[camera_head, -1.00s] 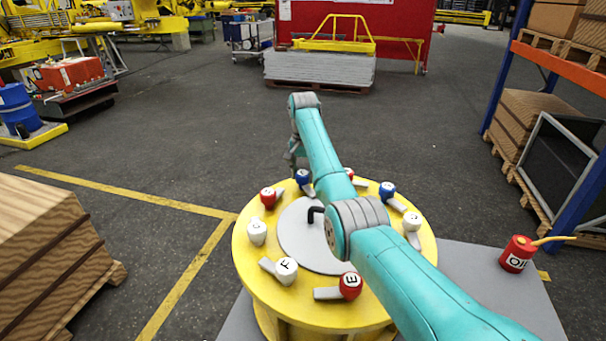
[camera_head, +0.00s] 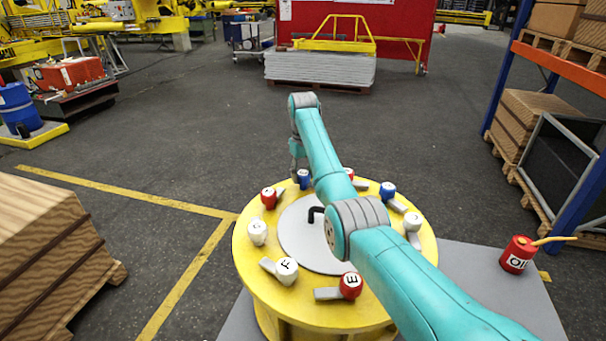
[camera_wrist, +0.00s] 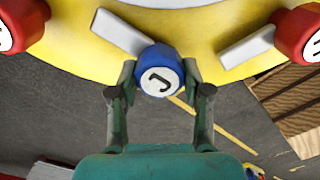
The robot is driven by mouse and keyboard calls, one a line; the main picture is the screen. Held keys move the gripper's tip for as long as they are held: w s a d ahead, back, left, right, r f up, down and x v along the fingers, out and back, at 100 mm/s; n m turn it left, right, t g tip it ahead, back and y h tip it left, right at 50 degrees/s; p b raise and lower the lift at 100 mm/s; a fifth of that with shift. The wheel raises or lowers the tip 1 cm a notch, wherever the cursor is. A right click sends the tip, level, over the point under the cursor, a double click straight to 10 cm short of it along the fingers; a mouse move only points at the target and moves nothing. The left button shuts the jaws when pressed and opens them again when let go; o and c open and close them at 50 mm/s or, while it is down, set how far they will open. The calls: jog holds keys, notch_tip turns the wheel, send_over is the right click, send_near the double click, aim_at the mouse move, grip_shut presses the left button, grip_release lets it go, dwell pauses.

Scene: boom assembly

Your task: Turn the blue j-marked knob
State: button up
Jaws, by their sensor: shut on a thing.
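The blue J-marked knob (camera_wrist: 160,72) sits at the yellow round table's edge, with a grey lever (camera_wrist: 118,33) pointing to the upper left in the wrist view. My gripper (camera_wrist: 159,70) is shut on this knob, one finger on each side. The J on its face is visible and lies tilted. In the head view the knob (camera_head: 304,179) is at the table's far side, and my gripper (camera_head: 297,168) reaches down beside it. My arm hides the lever there.
The yellow round table (camera_head: 258,280) carries several red, white and blue lettered knobs with grey levers, including a white F knob (camera_head: 287,270) and a red E knob (camera_head: 350,285). A black bent handle (camera_head: 315,213) stands mid-table. A red oil can (camera_head: 517,255) is at right.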

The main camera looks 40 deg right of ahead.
aim_at(303, 172)
jog(key=n, duration=0.6)
jog(key=shift+n, duration=0.3)
dwell(0.4)
jog(key=o, duration=1.2)
jog(key=shift+c, duration=0.2)
jog(key=shift+r, duration=0.1)
jog(key=shift+r, duration=3.6)
